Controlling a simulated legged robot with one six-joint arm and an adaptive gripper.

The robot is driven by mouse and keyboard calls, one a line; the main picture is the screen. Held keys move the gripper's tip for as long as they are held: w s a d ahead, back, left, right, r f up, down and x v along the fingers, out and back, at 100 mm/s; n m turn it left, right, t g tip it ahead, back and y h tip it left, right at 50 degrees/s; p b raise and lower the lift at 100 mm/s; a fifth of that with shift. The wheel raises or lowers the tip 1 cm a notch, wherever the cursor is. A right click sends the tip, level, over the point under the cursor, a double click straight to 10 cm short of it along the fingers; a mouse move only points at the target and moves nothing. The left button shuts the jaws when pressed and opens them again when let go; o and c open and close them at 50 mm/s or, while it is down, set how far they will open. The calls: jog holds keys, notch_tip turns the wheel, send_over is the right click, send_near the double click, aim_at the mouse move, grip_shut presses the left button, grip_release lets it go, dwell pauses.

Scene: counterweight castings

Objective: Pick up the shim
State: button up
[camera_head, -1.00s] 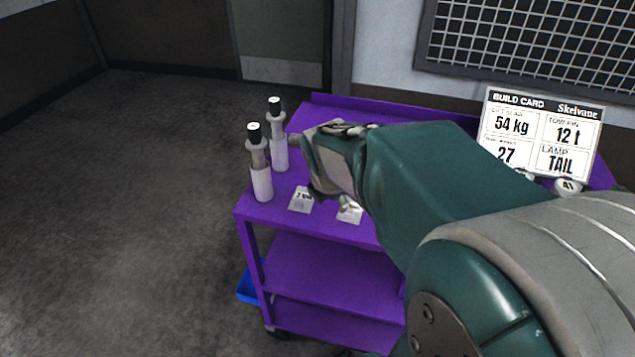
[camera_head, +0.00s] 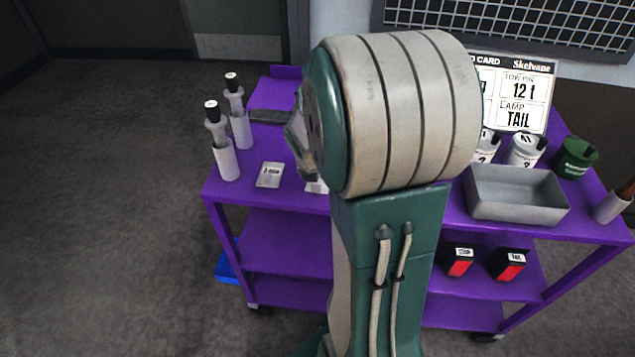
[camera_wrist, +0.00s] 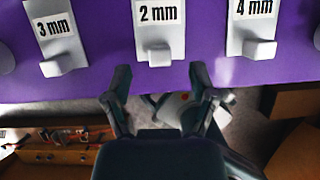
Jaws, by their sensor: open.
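Three pale grey shims with raised tabs lie in a row on the purple cart top in the wrist view. They are labelled 3 mm (camera_wrist: 56,34), 2 mm (camera_wrist: 159,29) and 4 mm (camera_wrist: 252,26). My gripper (camera_wrist: 160,76) is open and empty, with its fingertips just short of the 2 mm shim's tab and roughly in line with it. In the head view one shim (camera_head: 270,174) lies clear near the cart's front edge. Another (camera_head: 316,186) is partly hidden by my arm, which also covers most of my gripper.
A grey tray (camera_head: 516,211), labelled cans (camera_head: 524,150) and a build card (camera_head: 520,95) are on the right. Red-black boxes (camera_head: 458,262) sit below.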

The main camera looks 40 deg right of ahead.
jog(key=x, duration=0.4)
jog(key=shift+w+d+f, duration=0.1)
jog(key=shift+c, duration=0.3)
grip_shut()
